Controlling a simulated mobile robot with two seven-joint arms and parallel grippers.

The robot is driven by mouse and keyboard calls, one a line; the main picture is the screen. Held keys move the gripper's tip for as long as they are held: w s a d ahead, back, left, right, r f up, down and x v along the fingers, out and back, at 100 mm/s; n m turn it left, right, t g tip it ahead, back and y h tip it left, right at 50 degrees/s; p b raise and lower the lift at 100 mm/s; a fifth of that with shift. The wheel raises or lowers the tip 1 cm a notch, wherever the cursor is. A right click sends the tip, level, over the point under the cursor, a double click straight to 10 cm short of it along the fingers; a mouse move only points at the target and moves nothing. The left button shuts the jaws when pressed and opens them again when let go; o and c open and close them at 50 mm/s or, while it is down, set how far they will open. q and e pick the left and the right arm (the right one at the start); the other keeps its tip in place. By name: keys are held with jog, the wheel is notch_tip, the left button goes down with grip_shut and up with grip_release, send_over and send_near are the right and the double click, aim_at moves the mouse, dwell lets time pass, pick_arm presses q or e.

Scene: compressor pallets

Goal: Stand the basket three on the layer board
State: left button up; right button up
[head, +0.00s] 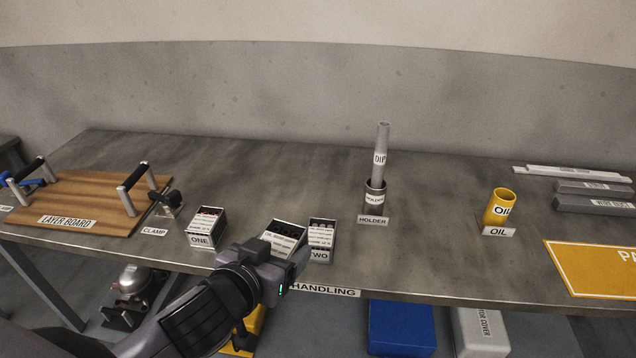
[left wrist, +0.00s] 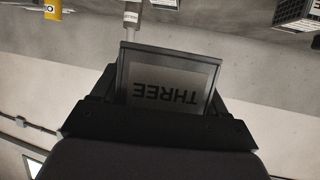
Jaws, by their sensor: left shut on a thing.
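My left gripper (head: 280,258) is shut on basket three (head: 284,236), an open-topped box with dark contents and white printed labels. In the left wrist view its face reading THREE (left wrist: 167,93) shows between the jaws. In the head view the basket appears between baskets one and two, near the table's front edge; whether it touches the table I cannot tell. The layer board (head: 88,190), a brown wooden board with two upright handles, lies at the left of the table, apart from the gripper. Its top is bare between the handles. My right gripper is not in view.
Basket one (head: 200,240) and basket two (head: 321,255) stand close on either side. A clamp (head: 168,200) sits at the board's right edge. A holder (head: 375,200) with a dip tube (head: 382,140) and a yellow oil cup (head: 499,205) stand right. The table's back middle is clear.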

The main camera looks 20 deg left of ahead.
pick_arm(q)
jog(key=w+a+r+n+y, duration=0.1)
jog(key=w+a+r, duration=0.1)
jog(key=w+a, duration=0.4)
jog(key=w+a+r+n+y, duration=0.1)
jog(key=w+a+r+y, duration=0.1)
jog(key=w+a, duration=0.5)
jog(key=shift+w+a+r+n, duration=0.2)
jog(key=shift+w+r+n, duration=0.25)
jog(key=shift+w, duration=0.45)
jog(key=shift+g, duration=0.3)
notch_tip(320, 180, down, 15)
jog(key=shift+r+b, duration=0.15)
jog(key=shift+b, duration=0.25)
jog(key=shift+f, duration=2.45)
